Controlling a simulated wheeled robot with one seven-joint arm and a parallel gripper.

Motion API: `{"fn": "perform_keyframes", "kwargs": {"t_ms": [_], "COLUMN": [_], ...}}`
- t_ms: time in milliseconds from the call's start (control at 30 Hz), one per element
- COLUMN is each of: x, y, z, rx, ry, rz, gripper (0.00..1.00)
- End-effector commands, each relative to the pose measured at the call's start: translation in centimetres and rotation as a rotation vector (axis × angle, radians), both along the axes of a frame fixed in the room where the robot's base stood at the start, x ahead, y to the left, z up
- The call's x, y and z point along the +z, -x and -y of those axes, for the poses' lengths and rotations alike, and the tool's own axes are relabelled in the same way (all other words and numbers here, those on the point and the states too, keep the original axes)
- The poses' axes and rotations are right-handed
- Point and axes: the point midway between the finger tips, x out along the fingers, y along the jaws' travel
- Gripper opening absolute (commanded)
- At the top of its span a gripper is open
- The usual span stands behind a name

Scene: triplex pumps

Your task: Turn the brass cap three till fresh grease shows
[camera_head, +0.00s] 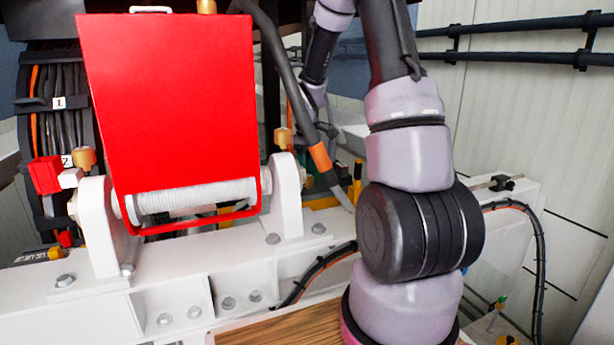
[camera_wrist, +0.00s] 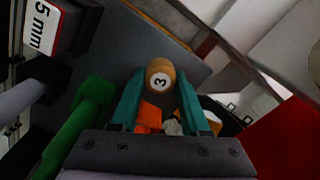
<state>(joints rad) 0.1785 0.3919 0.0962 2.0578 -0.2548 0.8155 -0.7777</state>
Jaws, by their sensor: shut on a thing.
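The brass cap three (camera_wrist: 160,78) shows in the wrist view as a round tan-gold cap with a black 3 on a white disc. My gripper (camera_wrist: 159,92) has its two teal fingers on either side of the cap and is shut on it. An orange piece (camera_wrist: 148,118) and a small whitish lump (camera_wrist: 172,127) show between the fingers, nearer the palm; I cannot tell whether the lump is grease. The underside of the cap is hidden. In the head view my arm reaches away behind the machine, and the cap and fingers cannot be made out there.
A red guard (camera_head: 170,100) stands over a white roller on a white frame (camera_head: 60,300). Other brass caps sit at its left (camera_head: 85,157) and right (camera_head: 283,138). A grey hose (camera_head: 290,75) runs beside my arm. The wrist view shows a green cylinder (camera_wrist: 80,120) and a "5 mm" label (camera_wrist: 45,25).

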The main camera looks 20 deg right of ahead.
Motion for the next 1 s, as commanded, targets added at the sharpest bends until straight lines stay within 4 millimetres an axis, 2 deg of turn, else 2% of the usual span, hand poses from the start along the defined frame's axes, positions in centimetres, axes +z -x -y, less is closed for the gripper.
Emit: {"fn": "perform_keyframes", "kwargs": {"t_ms": [1000], "x": [0.14], "y": [-0.10], "z": [0.27], "rx": [-0.963], "ry": [0.000], "rz": [0.004], "gripper": [0.00]}}
